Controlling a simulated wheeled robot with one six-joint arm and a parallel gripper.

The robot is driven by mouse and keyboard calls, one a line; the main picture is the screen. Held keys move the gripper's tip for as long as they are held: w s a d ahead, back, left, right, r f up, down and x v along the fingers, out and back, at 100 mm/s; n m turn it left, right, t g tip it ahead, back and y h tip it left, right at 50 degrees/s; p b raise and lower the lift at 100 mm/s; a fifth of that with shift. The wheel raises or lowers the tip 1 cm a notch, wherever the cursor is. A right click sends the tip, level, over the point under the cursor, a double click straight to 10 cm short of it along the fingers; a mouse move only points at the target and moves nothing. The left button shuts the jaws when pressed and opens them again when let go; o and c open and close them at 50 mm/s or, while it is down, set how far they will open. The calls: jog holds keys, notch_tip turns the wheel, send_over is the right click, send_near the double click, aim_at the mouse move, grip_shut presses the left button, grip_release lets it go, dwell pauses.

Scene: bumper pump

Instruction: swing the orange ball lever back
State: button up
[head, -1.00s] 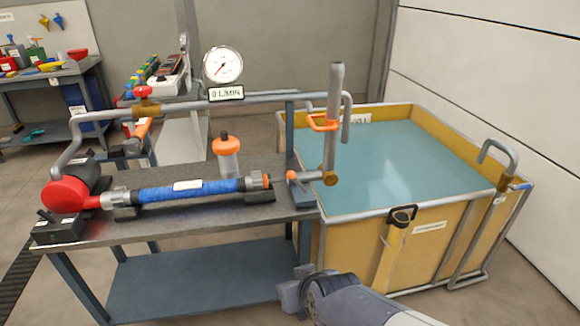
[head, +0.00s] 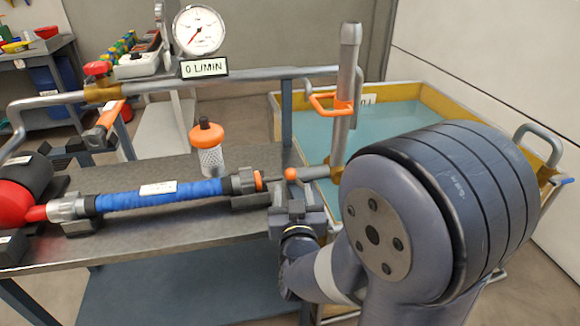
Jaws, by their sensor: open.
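The orange ball (head: 291,174) of the lever shows in the head view at the right end of the bench, just right of the blue hose's end coupling. The rest of the lever is mostly hidden behind my gripper. My gripper (head: 292,198) is in front of the ball and just below it, pointing away from me over the bench's right edge. Its jaws are open, but the fingertips are small and partly hidden. I cannot tell whether they touch the lever.
The blue hose (head: 165,195) lies along the bench (head: 150,235). A strainer bottle with an orange cap (head: 206,137) stands behind it. A gauge (head: 199,31) sits above a sign (head: 204,67) reading 0 L/MIN. A vertical pipe (head: 345,90) with an orange handle rises beside the water tank (head: 400,130).

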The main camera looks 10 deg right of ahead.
aim_at(298, 182)
jog(key=w+d, duration=0.1)
jog(key=w, duration=0.8)
jog(key=shift+w+d, duration=0.25)
jog(key=shift+d, duration=0.05)
grip_shut()
